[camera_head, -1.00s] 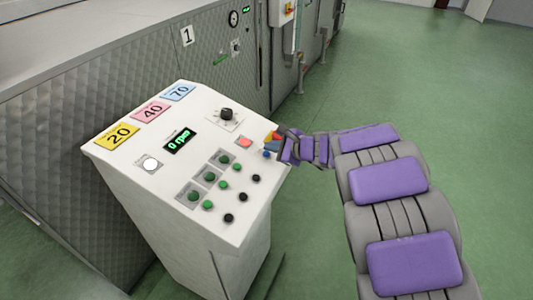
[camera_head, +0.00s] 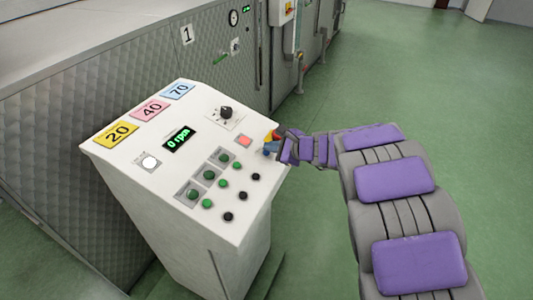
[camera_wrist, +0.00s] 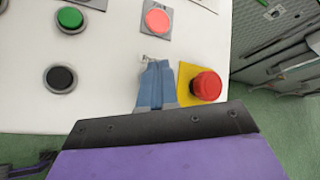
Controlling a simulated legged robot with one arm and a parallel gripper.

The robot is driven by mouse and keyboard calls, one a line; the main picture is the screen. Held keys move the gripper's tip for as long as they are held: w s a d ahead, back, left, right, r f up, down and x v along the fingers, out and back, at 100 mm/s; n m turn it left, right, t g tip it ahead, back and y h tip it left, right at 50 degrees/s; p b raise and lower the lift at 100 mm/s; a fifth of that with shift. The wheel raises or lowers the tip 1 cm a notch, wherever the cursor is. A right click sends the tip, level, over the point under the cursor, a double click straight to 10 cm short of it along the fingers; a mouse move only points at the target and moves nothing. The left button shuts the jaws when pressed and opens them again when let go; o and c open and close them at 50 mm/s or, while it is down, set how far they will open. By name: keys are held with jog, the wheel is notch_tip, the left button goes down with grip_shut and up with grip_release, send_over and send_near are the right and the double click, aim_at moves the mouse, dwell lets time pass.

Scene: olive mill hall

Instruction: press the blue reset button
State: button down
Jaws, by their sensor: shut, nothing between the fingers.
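The white control panel (camera_head: 145,125) slopes up in front of me. In the head view, the blue reset button (camera_head: 265,153) is a small blue spot at the panel's right edge, close against my blue fingertips. My gripper (camera_head: 271,147) is shut and empty. In the wrist view my gripper (camera_wrist: 155,68) points its closed blue-grey fingers at the panel, with the tips at a small pale label. The blue button does not show in the wrist view; the fingers appear to cover it. I cannot tell whether they touch it.
A red emergency button (camera_wrist: 206,86) on a yellow plate sits just right of my fingers. A green button (camera_wrist: 70,18) and a black button (camera_wrist: 60,77) are to the left. Open green floor lies right of the panel.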

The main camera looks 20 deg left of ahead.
jog(key=shift+a+f+b, duration=0.1)
jog(key=shift+f+b, duration=0.25)
dwell(0.7)
dwell(0.4)
jog(key=shift+d+r+p, duration=0.2)
jog(key=shift+r+p, duration=0.35)
jog(key=shift+r, duration=0.25)
jog(key=shift+r, duration=0.1)
jog(key=r+p, duration=0.1)
jog(key=r, duration=0.1)
jog(key=d+r+p, duration=0.1)
jog(key=r+p, duration=0.1)
jog(key=shift+s+d+r, duration=0.1)
jog(key=shift+d+r, duration=0.1)
jog(key=shift+r, duration=0.1)
dwell(0.5)
